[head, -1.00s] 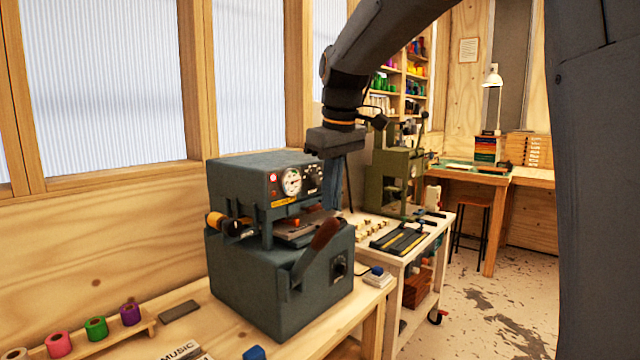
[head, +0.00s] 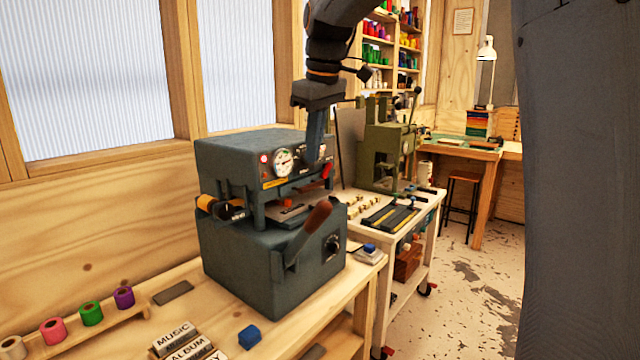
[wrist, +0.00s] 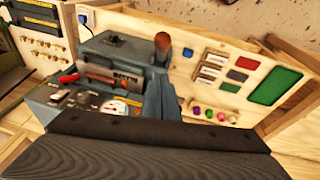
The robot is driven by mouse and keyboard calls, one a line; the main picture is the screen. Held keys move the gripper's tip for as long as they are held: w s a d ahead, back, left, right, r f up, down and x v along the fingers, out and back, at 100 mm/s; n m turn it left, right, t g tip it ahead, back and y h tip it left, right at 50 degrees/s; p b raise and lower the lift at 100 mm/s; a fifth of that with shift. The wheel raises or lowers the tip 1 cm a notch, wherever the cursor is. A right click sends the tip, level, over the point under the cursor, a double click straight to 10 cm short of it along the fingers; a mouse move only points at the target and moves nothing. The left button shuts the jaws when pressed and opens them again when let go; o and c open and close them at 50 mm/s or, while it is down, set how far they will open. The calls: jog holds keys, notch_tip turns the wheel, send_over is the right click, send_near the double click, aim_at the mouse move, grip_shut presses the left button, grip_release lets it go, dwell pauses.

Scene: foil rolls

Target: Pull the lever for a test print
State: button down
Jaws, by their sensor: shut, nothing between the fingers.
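The grey-blue foil press (head: 270,225) stands on the wooden bench, with a dial panel on its upper head. Its lever has a brown handle (head: 316,217) that slants up to the right at the front of the lower body. In the wrist view the handle's brown end (wrist: 162,42) shows just beyond the fingers. My gripper (head: 315,158) is shut and empty. It points down in front of the right part of the dial panel, above the lever handle and apart from it in the head view. In the wrist view my gripper (wrist: 160,82) covers part of the press.
Foil rolls (head: 91,313) sit on a wooden rack at the lower left. A blue block (head: 249,337) and label blocks (head: 178,338) lie in front of the press. A green machine (head: 385,155) stands on a cart to the right.

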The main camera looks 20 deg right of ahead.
jog(key=p, duration=0.1)
send_over(320, 202)
jog(key=w+a, duration=0.1)
jog(key=a, duration=0.1)
notch_tip(320, 202, down, 5)
jog(key=shift+s+d+f+p, duration=0.15)
jog(key=shift+d+f+p, duration=0.2)
jog(key=shift+f, duration=0.35)
jog(key=shift+s+d+f+p, duration=0.2)
jog(key=shift+d+f+p, duration=0.1)
jog(key=shift+f, duration=0.35)
jog(key=shift+s+d+f+p, duration=0.15)
jog(key=shift+d+f+p, duration=0.2)
jog(key=shift+f, duration=0.35)
